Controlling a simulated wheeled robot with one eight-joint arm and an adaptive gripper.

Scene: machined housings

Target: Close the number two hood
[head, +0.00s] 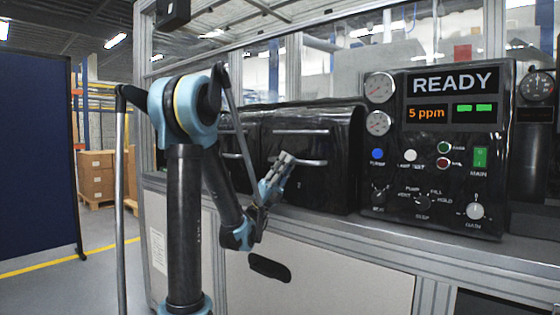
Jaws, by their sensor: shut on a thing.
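The number two hood (338,150) is a glossy black box-like cover on the bench, left of the control panel, with a small "2" low on its front. A metal bar handle (312,163) crosses its front, and a second thin bar (300,131) lies higher up. My gripper (285,159) is at the left end of the lower handle, with its fingers shut on it. The fingers hide that end of the handle. I cannot tell from this view whether the hood is fully shut.
Another black hood (252,130) with its own bar stands to the left, partly behind my arm. The control panel (450,150) on the right reads READY and 5 ppm and carries gauges, knobs and buttons. A blue partition (38,160) stands far left.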

